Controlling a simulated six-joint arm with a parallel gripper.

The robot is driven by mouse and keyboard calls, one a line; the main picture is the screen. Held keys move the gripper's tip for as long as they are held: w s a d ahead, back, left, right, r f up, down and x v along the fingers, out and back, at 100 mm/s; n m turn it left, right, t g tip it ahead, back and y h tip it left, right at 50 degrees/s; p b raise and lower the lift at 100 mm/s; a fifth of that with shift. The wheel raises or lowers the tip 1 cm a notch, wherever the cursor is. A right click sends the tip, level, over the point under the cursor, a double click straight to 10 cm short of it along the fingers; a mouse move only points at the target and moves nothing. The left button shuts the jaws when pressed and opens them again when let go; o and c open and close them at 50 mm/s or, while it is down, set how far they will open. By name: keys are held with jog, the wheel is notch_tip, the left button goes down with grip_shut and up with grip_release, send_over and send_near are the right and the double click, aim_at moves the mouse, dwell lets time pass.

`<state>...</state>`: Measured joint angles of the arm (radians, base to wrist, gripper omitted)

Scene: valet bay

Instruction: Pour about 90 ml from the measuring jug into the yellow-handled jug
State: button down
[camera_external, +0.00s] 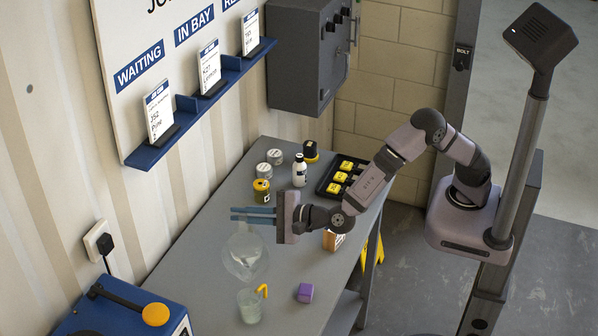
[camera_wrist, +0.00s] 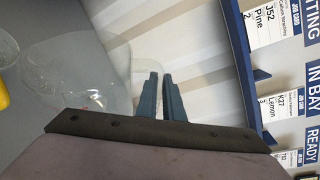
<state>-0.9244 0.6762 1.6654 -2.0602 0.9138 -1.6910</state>
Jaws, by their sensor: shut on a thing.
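The clear measuring jug (camera_external: 245,258) is at the near part of the grey bench, just below the blue fingers of my gripper (camera_external: 252,214). My gripper is shut on it; the exact grip point is hard to see through the clear wall. The measuring jug also shows as a faint clear shape in the wrist view (camera_wrist: 95,88), beside the fingers (camera_wrist: 160,92). I cannot tell its tilt or liquid level clearly. The yellow-handled jug (camera_external: 249,306) stands upright on the bench, nearer the camera, its handle to the right. Its yellow handle shows at the wrist view's left edge (camera_wrist: 3,90).
A purple block (camera_external: 305,293) lies right of the yellow-handled jug. A blue machine (camera_external: 120,308) is at near left.

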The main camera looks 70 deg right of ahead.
aim_at(245, 243)
jog(key=shift+w+d+m+b, duration=0.15)
jog(key=shift+d+m+b, duration=0.15)
jog(key=shift+f, duration=0.1)
dwell(1.9)
jog(key=f+m+b, duration=0.1)
jog(key=b, duration=0.1)
jog(key=w+d+f+g+b, duration=0.1)
jog(key=f+b, duration=0.1)
jog(key=b, duration=0.1)
jog(key=d+f+m+y+b, duration=0.1)
jog(key=f+b, duration=0.1)
jog(key=shift+w+d+m+b, duration=0.2)
jog(key=shift+d+m+b, duration=0.1)
jog(key=shift+b, duration=0.1)
jog(key=w+d+f+m+g+y+b, duration=0.2)
jog(key=d+f+m+b, duration=0.3)
jog(key=b, duration=0.8)
jog(key=shift+w+d+f+g+y+b, duration=0.3)
jog(key=shift+w+d+f, duration=0.15)
jog(key=shift+w+f, duration=0.3)
